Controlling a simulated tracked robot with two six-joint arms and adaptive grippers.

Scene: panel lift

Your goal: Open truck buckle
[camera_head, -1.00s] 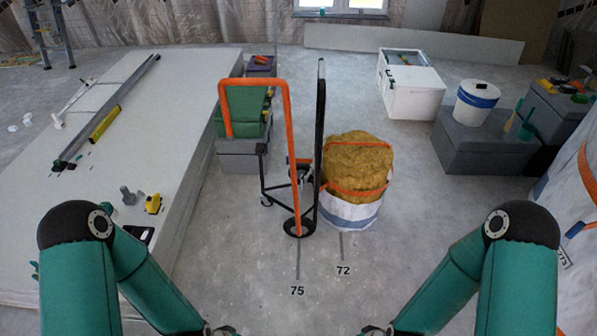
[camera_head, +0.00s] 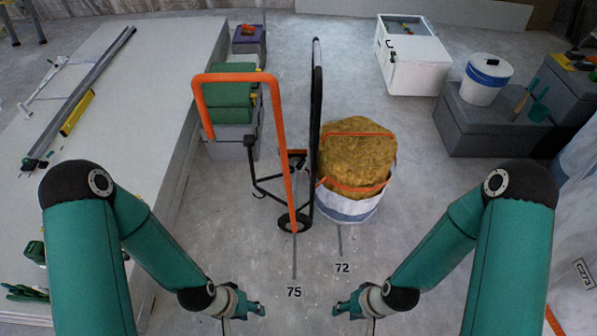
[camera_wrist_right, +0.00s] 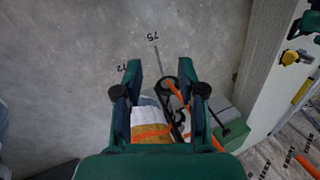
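The hand truck stands upright in the middle of the head view, with an orange tube frame (camera_head: 283,130), a black upright (camera_head: 316,120) and a black wheel (camera_head: 294,223). I cannot make out a buckle on it. In the right wrist view part of its orange frame (camera_wrist_right: 177,92) shows beyond the fingers. My left gripper (camera_head: 256,307) is low in the head view, on the near side of the truck and apart from it; its finger opening is unclear. My right gripper (camera_head: 342,308) is also low and apart from the truck. In the right wrist view its fingers (camera_wrist_right: 160,70) are spread with nothing gripped.
A strapped yellow-brown bale (camera_head: 355,155) in a white bag (camera_head: 348,205) stands right beside the truck. Green and grey boxes (camera_head: 233,140) stand to its left, beside a long pale panel stack (camera_head: 150,100). A white cabinet (camera_head: 415,68) stands behind right. The near floor is clear.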

